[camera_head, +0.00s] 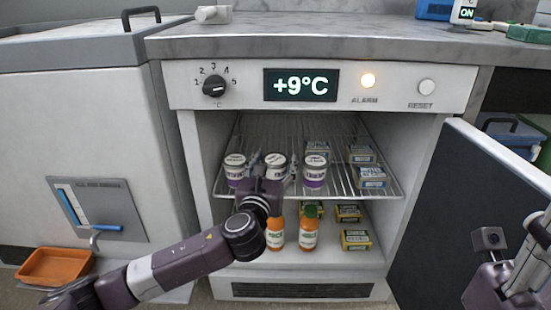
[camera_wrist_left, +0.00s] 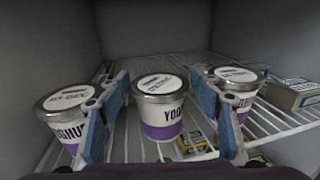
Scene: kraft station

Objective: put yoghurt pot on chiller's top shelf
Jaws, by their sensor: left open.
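Three white and purple yoghurt pots with silver lids stand upright in a row on the chiller's top wire shelf (camera_head: 338,185). They are the left pot (camera_head: 235,172), the middle pot (camera_head: 275,160) and the right pot (camera_head: 315,170). My left gripper (camera_head: 274,165) is open, with one finger on each side of the middle pot. In the left wrist view the middle pot (camera_wrist_left: 160,108) stands between the blue-padded fingers (camera_wrist_left: 160,112), with visible gaps at both sides. My right arm's end (camera_head: 505,275) is at the lower right, partly cut off; its jaws are unclear.
Boxes (camera_head: 368,177) stand to the right on the top shelf. Orange bottles (camera_head: 308,234) and more boxes (camera_head: 355,240) are on the level below. The chiller door (camera_head: 475,220) is open at the right. The display reads +9°C and the alarm lamp (camera_head: 368,80) glows.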

